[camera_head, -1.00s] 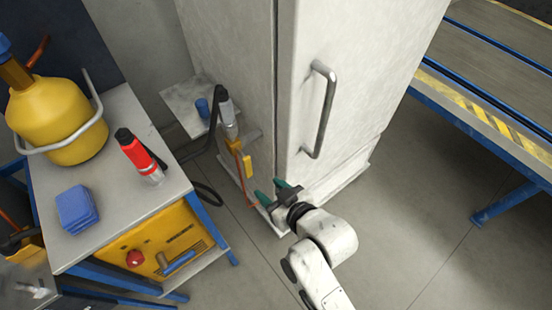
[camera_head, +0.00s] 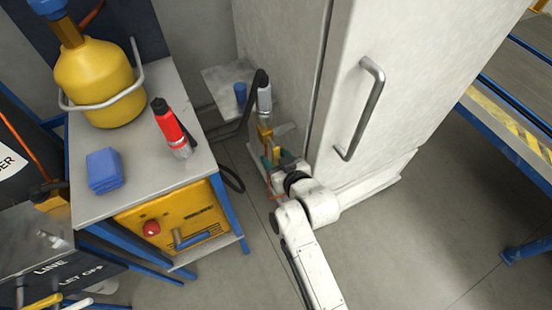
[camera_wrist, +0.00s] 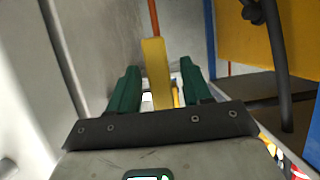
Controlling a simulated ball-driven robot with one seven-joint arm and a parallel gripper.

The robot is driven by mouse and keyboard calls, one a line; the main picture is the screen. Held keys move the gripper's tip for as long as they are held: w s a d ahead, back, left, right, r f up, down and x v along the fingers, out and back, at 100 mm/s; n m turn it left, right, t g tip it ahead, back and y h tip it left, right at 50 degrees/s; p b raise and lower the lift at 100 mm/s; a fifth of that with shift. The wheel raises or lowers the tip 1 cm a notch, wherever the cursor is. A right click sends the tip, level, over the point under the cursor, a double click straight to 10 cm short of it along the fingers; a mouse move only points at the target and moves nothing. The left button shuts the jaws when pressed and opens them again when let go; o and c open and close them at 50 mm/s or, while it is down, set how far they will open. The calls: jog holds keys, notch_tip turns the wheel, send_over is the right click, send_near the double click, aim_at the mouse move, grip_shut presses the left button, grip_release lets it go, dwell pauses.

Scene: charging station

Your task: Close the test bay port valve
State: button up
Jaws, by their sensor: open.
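A yellow valve handle (camera_wrist: 155,72) stands between the two green fingers of my gripper (camera_wrist: 154,88) in the wrist view. An orange-brown pipe (camera_wrist: 154,17) runs up behind it. In the head view my gripper (camera_head: 270,157) is low beside the left side of the white cabinet, at the yellow valve part (camera_head: 265,130) below a grey cylindrical fitting (camera_head: 264,99). The fingers are open, one on each side of the handle. I cannot tell whether they touch it. My gripper hides the lower part of the valve in the head view.
The white cabinet (camera_head: 410,60) with a metal handle (camera_head: 364,108) is close on the right. A cart (camera_head: 142,195) on the left carries a yellow tank (camera_head: 95,85), a red bottle (camera_head: 172,128) and blue cloths (camera_head: 104,170). A black hose (camera_head: 232,180) hangs between. Floor in front is clear.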

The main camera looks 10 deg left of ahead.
grip_shut()
dwell(0.5)
